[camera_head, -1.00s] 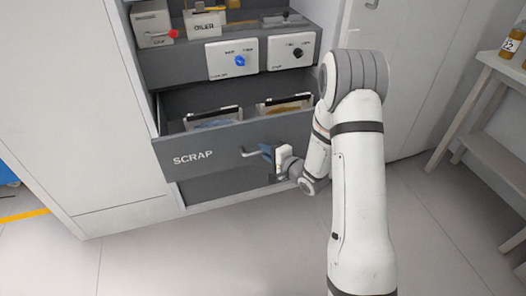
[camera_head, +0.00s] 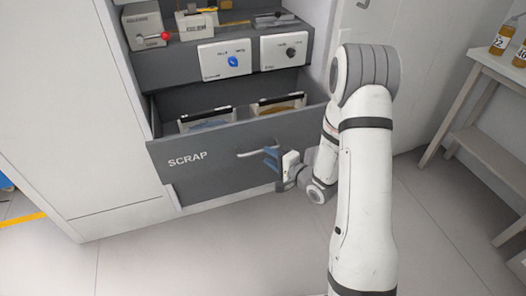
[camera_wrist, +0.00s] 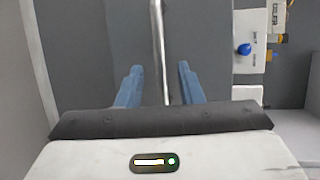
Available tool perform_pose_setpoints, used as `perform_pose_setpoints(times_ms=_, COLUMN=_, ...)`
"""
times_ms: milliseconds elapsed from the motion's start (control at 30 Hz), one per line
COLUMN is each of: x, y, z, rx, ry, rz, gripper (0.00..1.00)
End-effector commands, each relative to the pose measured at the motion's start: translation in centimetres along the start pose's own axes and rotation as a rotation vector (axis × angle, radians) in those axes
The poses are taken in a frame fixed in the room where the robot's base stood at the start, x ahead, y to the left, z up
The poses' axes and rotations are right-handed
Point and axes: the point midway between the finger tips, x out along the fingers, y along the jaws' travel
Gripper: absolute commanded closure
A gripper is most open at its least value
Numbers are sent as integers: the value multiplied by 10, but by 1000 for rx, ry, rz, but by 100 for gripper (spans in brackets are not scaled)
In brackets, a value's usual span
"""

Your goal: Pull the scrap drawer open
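The scrap drawer (camera_head: 215,177) is a dark grey drawer with a white SCRAP label, and it stands open with its inside visible from above. Its pale bar handle (camera_head: 258,150) is on the front, right of the label. My gripper (camera_head: 271,158) is at the right end of the handle, with blue fingers pointing at the drawer front. In the wrist view my gripper (camera_wrist: 160,68) is open, and the handle (camera_wrist: 158,40) runs between the two separated fingers with a gap on each side. I cannot tell how deep the bar lies between them.
Two bins (camera_head: 206,119) with blue and yellowish contents sit inside the drawer. Above it are panels with a blue knob (camera_head: 233,62) and a black knob (camera_head: 291,53). A white table (camera_head: 485,62) with bottles stands at the right. Floor in front is clear.

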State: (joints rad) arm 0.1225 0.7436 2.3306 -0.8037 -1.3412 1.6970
Motion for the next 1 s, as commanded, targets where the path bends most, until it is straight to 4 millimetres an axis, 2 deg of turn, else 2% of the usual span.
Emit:
perform_pose_setpoints(times_ms=100, x=-17, y=-1, z=-1, rx=0, ry=2, rz=0, gripper=66)
perform_pose_setpoints(times_ms=233, x=-26, y=0, z=0, rx=0, ry=-1, rz=1, gripper=66)
perform_pose_setpoints(times_ms=767, x=-27, y=-2, z=0, rx=-8, ry=1, rz=3, gripper=66)
perform_pose_setpoints(times_ms=867, x=-29, y=-17, z=-4, rx=-67, ry=26, rz=36, gripper=66)
perform_pose_setpoints(times_ms=1000, x=-38, y=-62, z=-18, rx=-269, ry=107, rz=171, gripper=66)
